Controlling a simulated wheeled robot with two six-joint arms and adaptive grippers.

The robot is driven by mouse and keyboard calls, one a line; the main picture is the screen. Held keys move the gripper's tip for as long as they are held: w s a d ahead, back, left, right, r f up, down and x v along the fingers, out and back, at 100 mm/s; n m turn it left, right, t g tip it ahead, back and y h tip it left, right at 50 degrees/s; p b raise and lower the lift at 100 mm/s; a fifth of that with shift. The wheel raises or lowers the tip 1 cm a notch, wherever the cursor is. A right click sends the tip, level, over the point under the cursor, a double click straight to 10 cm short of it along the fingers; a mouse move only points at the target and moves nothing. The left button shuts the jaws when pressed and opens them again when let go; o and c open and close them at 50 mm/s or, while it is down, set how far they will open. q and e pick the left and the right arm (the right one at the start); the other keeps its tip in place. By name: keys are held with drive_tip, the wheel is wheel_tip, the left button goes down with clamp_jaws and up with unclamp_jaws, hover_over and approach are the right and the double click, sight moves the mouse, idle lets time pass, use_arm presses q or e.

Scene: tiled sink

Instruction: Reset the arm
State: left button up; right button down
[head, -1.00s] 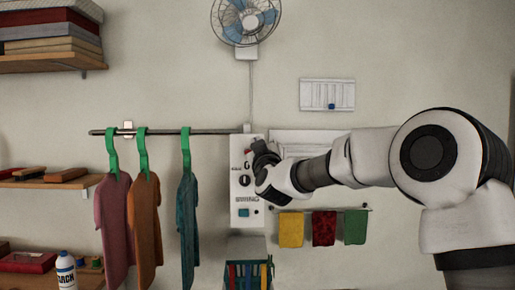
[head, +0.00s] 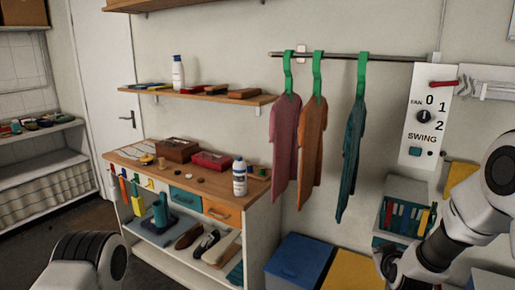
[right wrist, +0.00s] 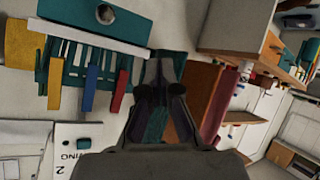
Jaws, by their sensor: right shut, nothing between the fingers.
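My right arm comes in at the right edge of the head view. Its gripper (head: 388,264) is low at the bottom right, partly hidden by the arm, below the fan panel (head: 418,140) and apart from it. In the right wrist view my right gripper (right wrist: 160,72) is shut and empty. Part of my left arm shows at the bottom left of the head view, but its gripper is out of the picture.
Three garments, pink (head: 286,150), orange (head: 312,150) and teal (head: 352,145), hang from a rail (head: 395,58). A teal rack (head: 405,190) stands beside my right arm. A blue bin (head: 300,262) and a cabinet (head: 262,225) stand left of it.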

drive_tip(key=s+a+f+g, duration=0.3)
drive_tip(key=s+f, duration=0.7)
drive_tip(key=f, duration=0.3)
drive_tip(key=s+a+f+g, duration=0.1)
drive_tip(key=s+f+g, duration=0.2)
drive_tip(key=s, duration=0.7)
drive_tip(key=s+a+f+m+g+y, duration=0.1)
drive_tip(key=s+a+f+g, duration=0.1)
drive_tip(key=s+f, duration=0.4)
drive_tip(key=s+a+f+m+g+y, duration=0.1)
drive_tip(key=s+f+g, duration=0.2)
drive_tip(key=s, duration=1.1)
drive_tip(key=shift+s+a+f+g, duration=0.3)
drive_tip(key=shift+s+f+g, duration=0.1)
drive_tip(key=shift+f, duration=0.55)
